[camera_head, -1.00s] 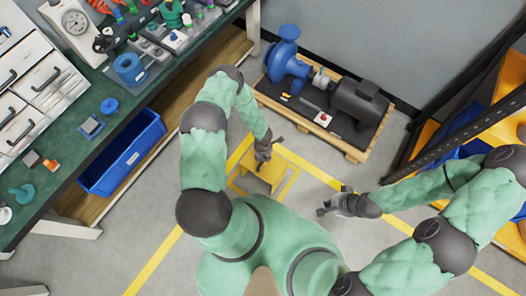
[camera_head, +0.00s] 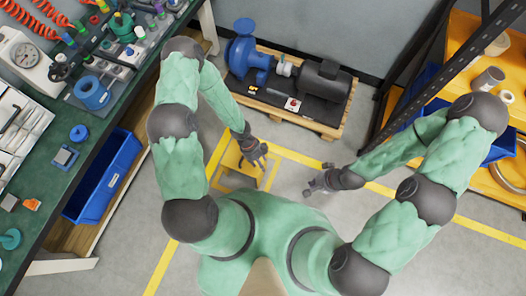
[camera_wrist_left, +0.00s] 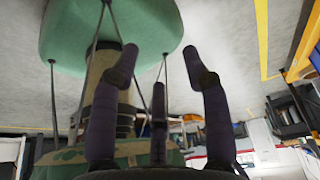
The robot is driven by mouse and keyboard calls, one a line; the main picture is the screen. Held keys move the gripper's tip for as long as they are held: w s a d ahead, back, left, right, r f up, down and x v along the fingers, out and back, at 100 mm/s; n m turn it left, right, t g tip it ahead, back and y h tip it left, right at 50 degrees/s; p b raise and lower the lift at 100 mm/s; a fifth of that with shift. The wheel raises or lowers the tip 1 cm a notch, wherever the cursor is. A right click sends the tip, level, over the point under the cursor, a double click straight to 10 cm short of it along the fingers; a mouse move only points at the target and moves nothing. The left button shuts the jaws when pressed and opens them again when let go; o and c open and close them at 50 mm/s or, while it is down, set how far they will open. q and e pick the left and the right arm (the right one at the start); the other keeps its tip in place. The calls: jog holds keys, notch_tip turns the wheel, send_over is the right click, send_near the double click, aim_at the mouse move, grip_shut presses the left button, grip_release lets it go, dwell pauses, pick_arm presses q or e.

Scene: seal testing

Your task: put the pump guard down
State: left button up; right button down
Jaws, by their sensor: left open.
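Whether a finger still touches the guard I cannot tell. My right gripper (camera_head: 312,185) is empty, its fingers apart, over the floor to the right.
A blue pump (camera_head: 246,55) with a dark motor (camera_head: 322,82) sits on a wooden pallet (camera_head: 318,127) beyond the taped square. A green workbench (camera_head: 70,185) and a blue bin (camera_head: 103,178) are on the left. An orange shelf (camera_head: 470,180) stands right.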

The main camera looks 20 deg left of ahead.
pick_arm(q)
jog(key=s+d+r+n+t, duration=0.1)
jog(key=r+n, duration=0.3)
jog(key=n, duration=0.7)
jog(key=s+d+r+n+t, duration=0.1)
jog(key=r+n, duration=0.4)
jog(key=n, duration=0.7)
jog(key=shift+s+d+n, duration=0.3)
jog(key=shift+s+d, duration=0.4)
jog(key=shift+s, duration=0.5)
